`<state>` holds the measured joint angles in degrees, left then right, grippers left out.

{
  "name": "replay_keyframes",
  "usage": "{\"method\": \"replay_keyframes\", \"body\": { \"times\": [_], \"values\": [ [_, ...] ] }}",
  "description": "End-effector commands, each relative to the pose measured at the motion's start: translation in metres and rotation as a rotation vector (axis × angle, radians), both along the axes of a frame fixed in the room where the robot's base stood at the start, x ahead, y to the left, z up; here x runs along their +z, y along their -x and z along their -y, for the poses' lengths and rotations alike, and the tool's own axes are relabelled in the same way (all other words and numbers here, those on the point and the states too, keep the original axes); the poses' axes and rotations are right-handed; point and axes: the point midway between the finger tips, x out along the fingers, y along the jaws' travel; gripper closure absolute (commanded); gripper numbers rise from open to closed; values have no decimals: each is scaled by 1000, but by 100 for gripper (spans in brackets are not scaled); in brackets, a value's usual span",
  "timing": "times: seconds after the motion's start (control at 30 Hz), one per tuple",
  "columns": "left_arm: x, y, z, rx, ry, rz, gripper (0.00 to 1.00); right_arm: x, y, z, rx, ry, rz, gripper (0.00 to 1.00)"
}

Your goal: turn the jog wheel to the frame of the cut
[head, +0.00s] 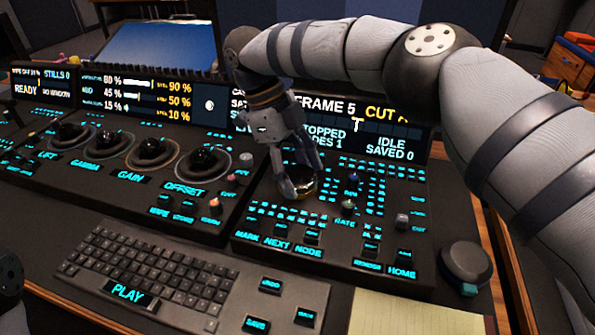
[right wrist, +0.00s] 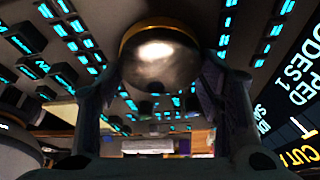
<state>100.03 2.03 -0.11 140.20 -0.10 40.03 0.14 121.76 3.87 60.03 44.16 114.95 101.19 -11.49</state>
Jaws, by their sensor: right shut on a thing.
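The jog wheel (head: 299,186), a shiny dome with a gold rim, sits on the right-hand panel in the head view. My right gripper (head: 300,192) reaches down from above and is shut on it, one finger on each side. In the right wrist view the dome (right wrist: 160,62) lies between the two fingers (right wrist: 165,95). The display behind (head: 350,125) reads "FRAME 5" and "CUT" with a figure cut off by my arm. It also reads "IDLE" and "SAVED 0". My left gripper does not show; only a piece of my left arm is at the left edge.
Several trackballs (head: 150,150) in ring mounts stand on the left panel. A keyboard (head: 140,268) lies in front. A round grey puck-like device (head: 466,264) stands at the right beside a yellow pad (head: 412,314). Small knobs (head: 348,207) and lit buttons surround the wheel closely.

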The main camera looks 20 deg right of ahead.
Motion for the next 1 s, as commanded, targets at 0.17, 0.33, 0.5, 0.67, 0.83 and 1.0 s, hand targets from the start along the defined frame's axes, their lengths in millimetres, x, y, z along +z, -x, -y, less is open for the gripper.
{"method": "replay_keyframes", "body": {
  "times": [0.17, 0.33, 0.5, 0.67, 0.83, 1.0],
  "values": [
    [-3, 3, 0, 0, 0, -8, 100, -3, 1, -1, -82, -1, -4, 68],
    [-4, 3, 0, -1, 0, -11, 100, -2, 1, 0, -127, 0, -5, 68],
    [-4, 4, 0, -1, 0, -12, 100, -2, 1, -1, -148, -1, -5, 68],
    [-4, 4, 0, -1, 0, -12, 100, -2, 1, -1, -151, -1, -4, 68],
    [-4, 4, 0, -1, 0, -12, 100, -2, 1, -1, -150, -1, -4, 68],
    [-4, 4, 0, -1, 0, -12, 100, -2, 1, -1, -150, -1, -3, 19]
  ]
}}
